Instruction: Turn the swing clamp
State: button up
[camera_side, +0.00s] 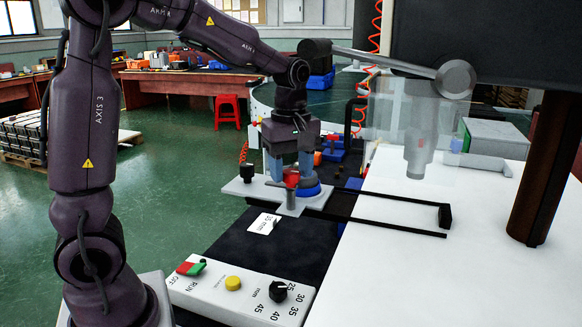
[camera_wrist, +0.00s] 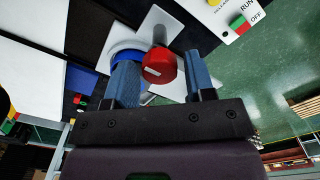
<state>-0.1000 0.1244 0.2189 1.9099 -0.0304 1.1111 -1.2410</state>
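The swing clamp appears to be the red-topped knob (camera_side: 291,177) on a grey post, standing on a white plate (camera_side: 240,190) beside the dark belt. The red knob also shows in the wrist view (camera_wrist: 160,66), between the two blue fingers and closer to the left one. My gripper (camera_side: 292,170) points down at the clamp. Its fingers are apart, with a gap clear on the right of the knob in the wrist view (camera_wrist: 168,90). I cannot tell whether the left finger touches the knob. A blue ring (camera_wrist: 127,56) sits just beside the knob, partly hidden by the left finger.
A white control panel (camera_side: 215,290) with a red-green switch, yellow button (camera_side: 233,283) and black dial (camera_side: 278,291) lies in front. A paper label (camera_side: 263,224) rests on the dark belt (camera_side: 285,245). Black rails (camera_side: 400,229) extend right over a white table (camera_side: 480,260).

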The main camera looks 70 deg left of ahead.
jog(key=c, duration=0.6)
jog(key=m, duration=0.4)
jog(key=shift+m, duration=0.4)
jog(key=m, duration=0.4)
jog(key=shift+m, duration=0.3)
jog(key=m, duration=0.4)
jog(key=shift+r+m, duration=0.1)
jog(key=shift+m, duration=2.1)
jog(key=o, duration=0.9)
